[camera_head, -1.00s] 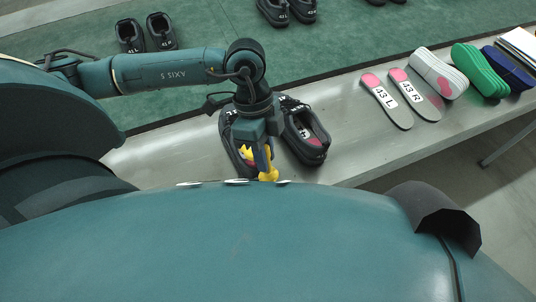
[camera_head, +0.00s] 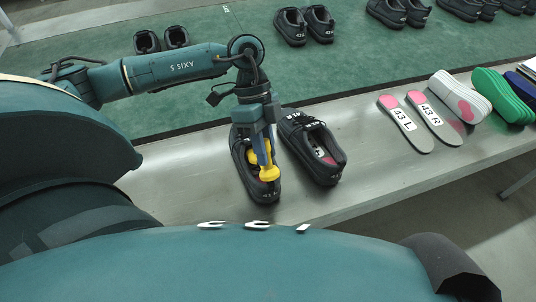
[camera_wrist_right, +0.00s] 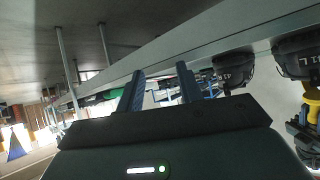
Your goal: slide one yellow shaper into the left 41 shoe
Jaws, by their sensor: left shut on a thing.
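A pair of black shoes stands on the grey metal bench close to me: the left shoe (camera_head: 241,158) and the right shoe (camera_head: 316,156). My left gripper (camera_head: 262,145) is over the left shoe, shut on a yellow shaper (camera_head: 266,172). The shaper lies over that shoe's opening, its knob end near the heel; how deep it sits is hidden by the fingers. The right wrist view also shows the yellow shaper (camera_wrist_right: 312,101) at the right edge. My right gripper (camera_wrist_right: 160,85) is open and empty, below bench height.
Two insoles marked 43 L (camera_head: 402,122) and 43 R (camera_head: 434,118) lie right on the bench, beside white (camera_head: 459,98), green (camera_head: 503,95) and blue insole stacks. More black shoe pairs (camera_head: 305,24) stand on the green belt (camera_head: 340,75) behind. Bench between shoes and insoles is clear.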

